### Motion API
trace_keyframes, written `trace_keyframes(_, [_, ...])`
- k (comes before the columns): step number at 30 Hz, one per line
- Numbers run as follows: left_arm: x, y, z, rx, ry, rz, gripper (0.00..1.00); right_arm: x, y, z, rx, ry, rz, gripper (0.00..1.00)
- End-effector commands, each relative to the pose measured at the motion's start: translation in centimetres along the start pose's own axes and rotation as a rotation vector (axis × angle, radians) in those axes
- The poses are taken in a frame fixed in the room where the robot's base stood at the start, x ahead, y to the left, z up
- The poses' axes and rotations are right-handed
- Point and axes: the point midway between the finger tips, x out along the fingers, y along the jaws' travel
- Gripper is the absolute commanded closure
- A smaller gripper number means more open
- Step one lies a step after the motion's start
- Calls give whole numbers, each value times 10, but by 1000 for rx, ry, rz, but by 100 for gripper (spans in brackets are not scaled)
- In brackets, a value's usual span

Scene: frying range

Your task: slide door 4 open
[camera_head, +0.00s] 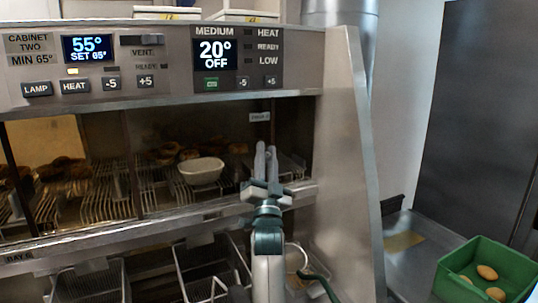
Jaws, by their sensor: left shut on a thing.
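Door 4 (226,122) appears to be the right-hand see-through panel at the front of the heated cabinet. A small label (260,117), too small to read surely, sits near its upper right. My left gripper (265,151) reaches up from below to the right part of this panel. Its fingers are close together, shut on what seems to be the door's grip, which the fingers hide. How far the door stands open cannot be told. My right gripper is not in view.
Behind the panels are wire racks (60,207) with browned food and a white bowl (201,171). Fry baskets (205,268) hang below. A steel side panel (347,150) stands close right of my gripper. A green crate (488,268) with several pale items sits at lower right.

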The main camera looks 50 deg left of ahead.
Motion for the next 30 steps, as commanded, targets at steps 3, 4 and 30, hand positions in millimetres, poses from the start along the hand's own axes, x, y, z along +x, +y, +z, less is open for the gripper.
trace_keyframes(3, [0,0,1,-2,-2,0,72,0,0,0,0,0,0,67])
trace_keyframes(4, [0,0,1,-2,-2,0,72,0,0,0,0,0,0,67])
trace_keyframes(30, [23,-14,-48,-6,1,-4,72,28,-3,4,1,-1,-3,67])
